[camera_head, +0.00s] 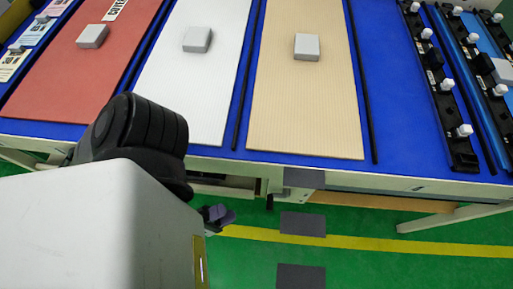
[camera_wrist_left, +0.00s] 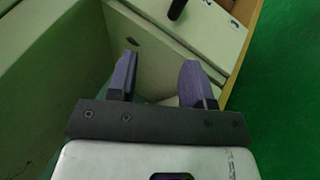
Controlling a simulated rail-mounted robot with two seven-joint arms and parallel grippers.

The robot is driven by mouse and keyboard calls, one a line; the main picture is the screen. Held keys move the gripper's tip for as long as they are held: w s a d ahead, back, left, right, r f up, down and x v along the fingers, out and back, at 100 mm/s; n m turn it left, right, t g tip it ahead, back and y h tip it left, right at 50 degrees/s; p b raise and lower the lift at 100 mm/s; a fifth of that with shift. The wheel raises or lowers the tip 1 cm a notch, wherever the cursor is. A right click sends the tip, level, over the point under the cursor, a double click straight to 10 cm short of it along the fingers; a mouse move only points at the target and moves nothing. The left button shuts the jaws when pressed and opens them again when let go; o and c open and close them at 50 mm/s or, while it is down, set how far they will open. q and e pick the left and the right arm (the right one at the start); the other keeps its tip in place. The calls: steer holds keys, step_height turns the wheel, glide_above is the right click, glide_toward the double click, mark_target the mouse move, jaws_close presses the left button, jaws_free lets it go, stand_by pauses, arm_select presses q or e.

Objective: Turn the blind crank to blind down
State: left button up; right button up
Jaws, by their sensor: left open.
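My left gripper (camera_head: 219,214) is open and empty below the table's front edge, largely hidden behind my own arm. In the left wrist view my left gripper (camera_wrist_left: 158,75) shows two purple fingers spread apart with nothing between them. A small dark handle (camera_head: 270,202), which looks like the blind crank, hangs under the table front, right of the gripper and apart from it. In the left wrist view a black rod end (camera_wrist_left: 177,10), probably the same handle, stands beyond the fingers by a pale panel with small dark marks. Its setting cannot be read. My right gripper is not in view.
The blue table (camera_head: 400,130) carries red, white and beige boards, each with a grey block on it. Black rails (camera_head: 440,95) with white pegs lie at the right. A pale wall (camera_wrist_left: 55,60) stands close left of the fingers. Green floor lies open in front.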

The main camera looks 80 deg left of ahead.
mark_target(269, 204)
arm_select(q)
steer(key=shift+w+r+m+g+h+b, duration=0.1)
steer(key=shift+w+r+m+h+b, duration=0.4)
steer(key=shift+w, duration=1.7)
steer(key=shift+w+r+m+g+h+b, duration=0.1)
steer(key=shift+w+r+m+b, duration=0.2)
steer(key=shift+w+r+b, duration=1.25)
steer(key=shift+w+f+m+g+h+b, duration=0.1)
steer(key=shift+w+f+m+h+b, duration=0.25)
steer(key=shift+w, duration=2.55)
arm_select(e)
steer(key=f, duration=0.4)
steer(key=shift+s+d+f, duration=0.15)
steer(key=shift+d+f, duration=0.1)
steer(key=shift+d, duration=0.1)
